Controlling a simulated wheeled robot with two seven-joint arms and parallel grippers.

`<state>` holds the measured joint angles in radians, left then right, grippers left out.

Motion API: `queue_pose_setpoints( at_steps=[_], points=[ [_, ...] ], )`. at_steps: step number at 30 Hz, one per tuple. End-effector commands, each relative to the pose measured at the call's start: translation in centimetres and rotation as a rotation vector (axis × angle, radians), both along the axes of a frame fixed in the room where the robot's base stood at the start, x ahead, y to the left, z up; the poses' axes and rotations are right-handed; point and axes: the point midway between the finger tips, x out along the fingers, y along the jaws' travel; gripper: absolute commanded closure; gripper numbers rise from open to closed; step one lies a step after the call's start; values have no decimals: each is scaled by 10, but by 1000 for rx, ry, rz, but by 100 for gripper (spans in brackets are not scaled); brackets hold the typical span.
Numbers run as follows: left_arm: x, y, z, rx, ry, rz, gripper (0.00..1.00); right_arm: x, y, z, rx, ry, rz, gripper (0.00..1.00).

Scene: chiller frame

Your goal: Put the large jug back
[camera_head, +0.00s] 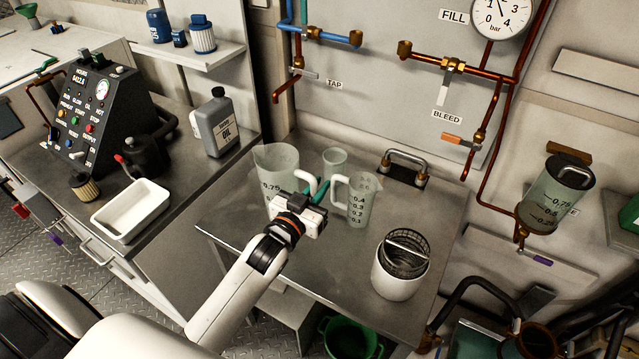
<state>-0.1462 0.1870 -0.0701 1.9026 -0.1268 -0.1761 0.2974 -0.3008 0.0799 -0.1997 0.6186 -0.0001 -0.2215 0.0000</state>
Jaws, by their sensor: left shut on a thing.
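The large jug (273,160) is translucent, with dark scale marks including 0.75. It is upright at the left part of the metal bench top (340,268), and its handle is on its right side. My left gripper (312,195) is shut at this handle, in front of the jug. The gripper and wrist hide the jug's lower part, so I cannot tell whether its base touches the bench. A smaller jug (361,203) with marks up to about 0.5 stands just right of the gripper. My right gripper is not in view.
A small clear beaker (334,160) stands behind the gripper. A white pot with a mesh basket (399,272) stands at the bench's right. A bracket handle (405,166) is at the back. Left are a white tray (131,210) and an oil bottle (214,125). The bench's front middle is clear.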

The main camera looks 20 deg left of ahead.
Motion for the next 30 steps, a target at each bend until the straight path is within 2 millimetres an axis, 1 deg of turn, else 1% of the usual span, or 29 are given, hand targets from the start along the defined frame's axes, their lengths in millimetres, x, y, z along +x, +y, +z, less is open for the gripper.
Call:
queue_pose_setpoints(
  at_steps=[7, 14, 24, 30],
  points=[
    [-1, 0, 2, 0, 1, 1, 100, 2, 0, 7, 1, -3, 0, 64],
    [-1, 0, -18, 0, -1, 0, 100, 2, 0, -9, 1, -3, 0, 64],
    [-1, 0, -53, 0, -1, 0, 100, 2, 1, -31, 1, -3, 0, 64],
    [0, 0, -67, 0, 0, 0, 100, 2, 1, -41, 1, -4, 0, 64]
  ],
)
